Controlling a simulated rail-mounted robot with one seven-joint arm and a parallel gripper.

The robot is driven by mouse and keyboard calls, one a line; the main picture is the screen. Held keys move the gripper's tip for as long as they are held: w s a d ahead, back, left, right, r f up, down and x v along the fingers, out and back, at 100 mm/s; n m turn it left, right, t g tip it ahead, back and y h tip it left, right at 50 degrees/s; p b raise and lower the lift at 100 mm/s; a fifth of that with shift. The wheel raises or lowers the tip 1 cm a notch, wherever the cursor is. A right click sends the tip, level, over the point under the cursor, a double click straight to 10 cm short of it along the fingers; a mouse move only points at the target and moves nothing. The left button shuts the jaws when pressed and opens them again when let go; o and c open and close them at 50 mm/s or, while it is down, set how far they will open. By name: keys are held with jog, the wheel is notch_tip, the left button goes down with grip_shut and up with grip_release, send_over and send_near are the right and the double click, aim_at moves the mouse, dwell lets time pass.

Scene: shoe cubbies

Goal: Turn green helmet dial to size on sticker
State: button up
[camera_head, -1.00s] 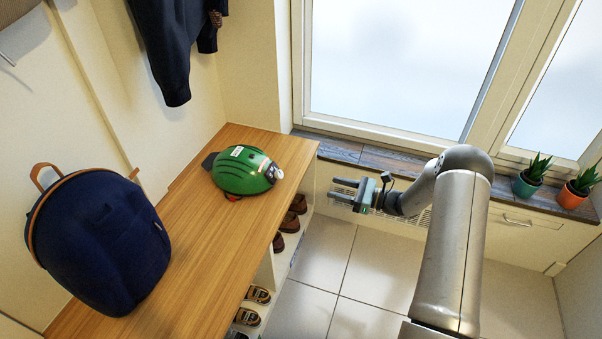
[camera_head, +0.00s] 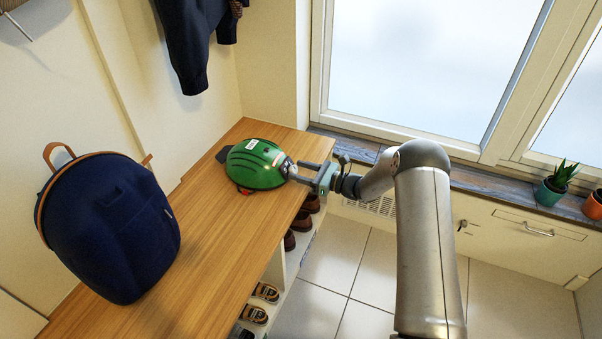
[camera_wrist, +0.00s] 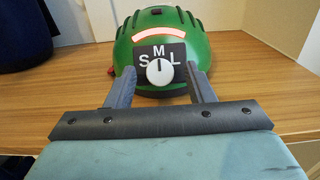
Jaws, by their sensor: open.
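The green helmet (camera_head: 256,168) lies on the wooden bench top, with a white sticker (camera_head: 251,145) on its shell; I cannot read the sticker. In the wrist view, the helmet (camera_wrist: 205,50) faces me with a black panel marked S, M and L. A round white dial (camera_wrist: 160,73) sits on the panel, its dark pointer line upright toward M. My gripper (camera_head: 303,173) is at the helmet's right end. In the wrist view, the fingers of my gripper (camera_wrist: 158,80) are open, one on each side of the dial; I cannot tell whether they touch it.
A dark blue backpack (camera_head: 108,228) stands on the bench (camera_head: 195,265) at left. Shoes (camera_head: 265,292) sit in cubbies below. A dark jacket (camera_head: 190,40) hangs above. Potted plants (camera_head: 553,188) stand on the window sill at right.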

jog(key=shift+a, duration=0.1)
jog(key=c, duration=1)
jog(key=shift+r+m, duration=0.1)
jog(key=shift+m, duration=0.2)
jog(key=m+t+p, duration=0.1)
jog(key=m+h+p, duration=0.1)
jog(key=m+p, duration=0.1)
jog(key=shift+s+r+t, duration=0.1)
jog(key=shift+r+t, duration=0.1)
jog(key=shift+t, duration=0.2)
jog(key=m+t+h+p, duration=0.1)
jog(key=m+p, duration=0.1)
jog(key=m+t+h+p, duration=0.1)
jog(key=m, duration=0.2)
jog(key=shift+s+a+r+p, duration=0.1)
jog(key=shift+s+p, duration=0.05)
jog(key=shift+p, duration=0.25)
jog(key=m+t+h+p, duration=0.1)
jog(key=m+h+p, duration=0.1)
jog(key=m+p, duration=0.2)
jog(key=shift+a+m, duration=0.1)
jog(key=shift+m, duration=0.3)
jog(key=shift+m+h+p, duration=0.6)
jog(key=shift+m+p, duration=0.15)
jog(key=shift+m, duration=0.05)
